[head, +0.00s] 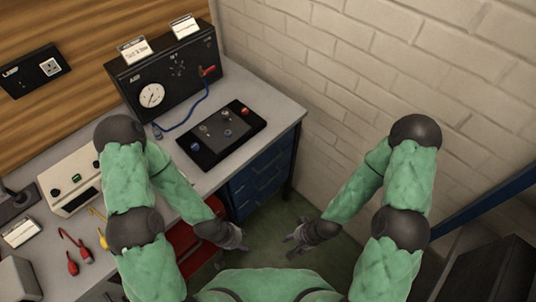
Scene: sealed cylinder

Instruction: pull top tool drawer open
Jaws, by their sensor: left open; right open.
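The blue tool drawers (262,177) are stacked under the right end of the grey bench, and their fronts look shut. The top drawer (270,158) lies just below the bench top. My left gripper (238,240) is open and empty, low in front of the bench and below the drawer fronts in the picture. My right gripper (294,240) is open and empty, over the floor to the right of the left one. Both are apart from the drawers. The lower part of the drawer unit is partly hidden by my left arm.
On the grey bench (285,115) stand a black gauge box (150,75) with a blue hose and a black panel (222,135) with knobs. Red-handled tools (72,262) lie at left. A red item (185,238) is beside my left forearm. A brick wall (400,70) bounds the right.

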